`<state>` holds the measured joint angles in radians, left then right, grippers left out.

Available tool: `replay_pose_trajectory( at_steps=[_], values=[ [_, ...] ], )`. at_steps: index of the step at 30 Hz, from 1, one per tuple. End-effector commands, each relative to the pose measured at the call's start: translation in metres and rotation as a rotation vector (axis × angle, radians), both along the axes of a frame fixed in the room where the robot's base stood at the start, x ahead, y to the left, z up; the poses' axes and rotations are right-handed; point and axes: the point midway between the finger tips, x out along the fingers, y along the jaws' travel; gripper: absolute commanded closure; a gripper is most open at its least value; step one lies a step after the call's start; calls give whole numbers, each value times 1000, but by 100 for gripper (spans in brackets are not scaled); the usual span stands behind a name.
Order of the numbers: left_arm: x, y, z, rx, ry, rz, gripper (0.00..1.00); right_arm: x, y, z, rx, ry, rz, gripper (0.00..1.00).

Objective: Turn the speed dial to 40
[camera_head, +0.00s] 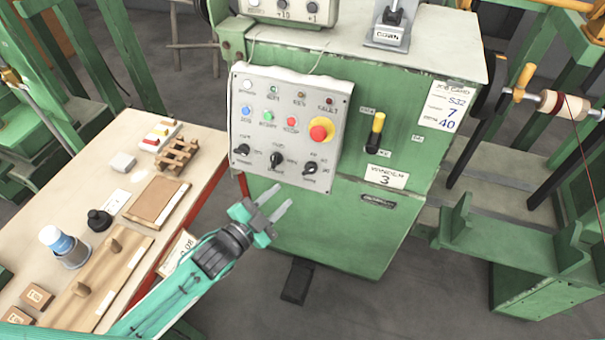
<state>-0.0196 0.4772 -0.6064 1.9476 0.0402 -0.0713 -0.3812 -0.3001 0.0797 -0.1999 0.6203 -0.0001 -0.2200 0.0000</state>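A grey control panel (254,131) is mounted on the front of a green machine cabinet (391,135). Three black dials sit along its lower part: a left dial (242,150), a middle dial (277,160) and a right dial (310,168). Their labels are too small to read, so I cannot tell which one is the speed dial. A job card (449,106) on the cabinet shows S32, 7 and 40. My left gripper (279,202) is open and empty, below the panel and apart from the dials. My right gripper is not in view.
The panel also carries a red emergency button (320,130) and several small buttons. A black-and-yellow lever (375,132) stands right of it. Floor before the cabinet is mostly clear.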

Motion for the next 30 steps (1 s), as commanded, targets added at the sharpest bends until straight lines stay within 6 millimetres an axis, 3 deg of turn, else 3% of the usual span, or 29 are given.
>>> replay_pose_trajectory(
  at_steps=[12, 18, 27, 30],
  values=[
    [62, -50, 2, 0, 0, 0, 68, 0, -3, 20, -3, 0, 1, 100],
    [73, -58, 1, -1, 1, 0, 68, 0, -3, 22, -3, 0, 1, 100],
    [74, -60, 0, 0, 2, 0, 68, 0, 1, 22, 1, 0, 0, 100],
    [74, -59, 0, 0, 2, 0, 88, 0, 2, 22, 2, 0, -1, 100]
  ],
)
